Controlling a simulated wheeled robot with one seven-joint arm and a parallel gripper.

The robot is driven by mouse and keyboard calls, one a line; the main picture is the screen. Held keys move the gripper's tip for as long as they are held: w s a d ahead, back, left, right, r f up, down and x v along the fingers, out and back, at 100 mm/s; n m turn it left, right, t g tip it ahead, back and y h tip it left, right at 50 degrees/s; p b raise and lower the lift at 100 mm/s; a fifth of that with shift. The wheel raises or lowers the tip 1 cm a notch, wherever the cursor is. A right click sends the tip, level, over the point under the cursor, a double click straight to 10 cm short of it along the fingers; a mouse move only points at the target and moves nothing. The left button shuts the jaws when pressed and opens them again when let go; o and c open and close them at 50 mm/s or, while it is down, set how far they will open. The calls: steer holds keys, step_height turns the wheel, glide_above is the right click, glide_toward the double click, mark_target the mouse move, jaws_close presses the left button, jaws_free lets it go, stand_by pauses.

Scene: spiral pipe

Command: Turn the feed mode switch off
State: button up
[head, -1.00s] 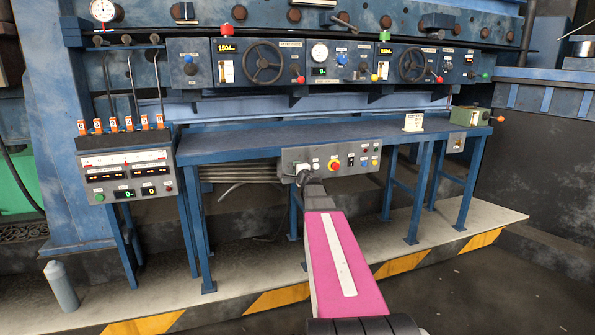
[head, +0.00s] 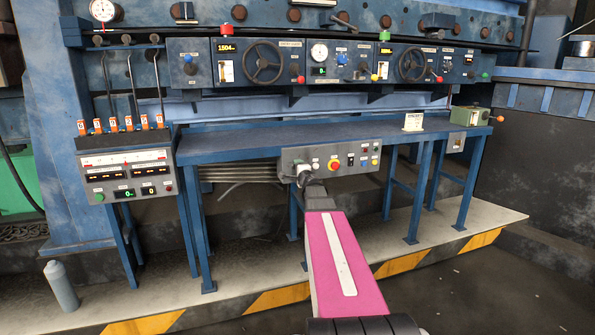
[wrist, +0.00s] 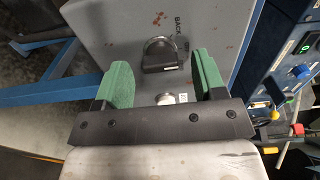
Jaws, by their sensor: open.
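The grey control panel (head: 345,157) hangs at the front edge of the blue bench. In the wrist view, a black switch with a rounded handle (wrist: 160,50) sits on the grey panel face (wrist: 110,25) near the word "BACK"; I take it for the feed mode switch. My gripper (wrist: 163,70) is open, its two green pads apart on the left and right of the switch, a little below it in the picture. Nothing is held. In the head view my gripper (head: 304,173) is at the panel's left end and hides part of it.
A pale round button (wrist: 165,98) shows between my fingers. A red emergency button (head: 334,165) and small switches lie right of my gripper. The blue bench top (head: 250,139) is above, and a grey box with orange-tagged levers (head: 127,172) stands left.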

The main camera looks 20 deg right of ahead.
steer(key=s, duration=0.9)
steer(key=shift+s+a, duration=0.2)
steer(key=shift+s, duration=0.15)
steer(key=s+a+f+n+g+y, duration=0.35)
steer(key=a+f+n, duration=0.3)
steer(key=a, duration=0.35)
steer(key=s+a+f+n+g+y, duration=0.3)
steer(key=a+f+n+g+y, duration=0.15)
steer(key=a+f, duration=0.4)
steer(key=s+a+f+n+g+h, duration=0.2)
steer(key=s+f+g, duration=0.3)
steer(key=s, duration=0.3)
steer(key=s+a+f+n+g+h, duration=0.2)
steer(key=s+f+n+g+h, duration=0.3)
steer(key=s+f, duration=0.2)
steer(key=shift+s+a+f, duration=0.15)
steer(key=shift+s+a, duration=0.15)
steer(key=shift+s, duration=0.7)
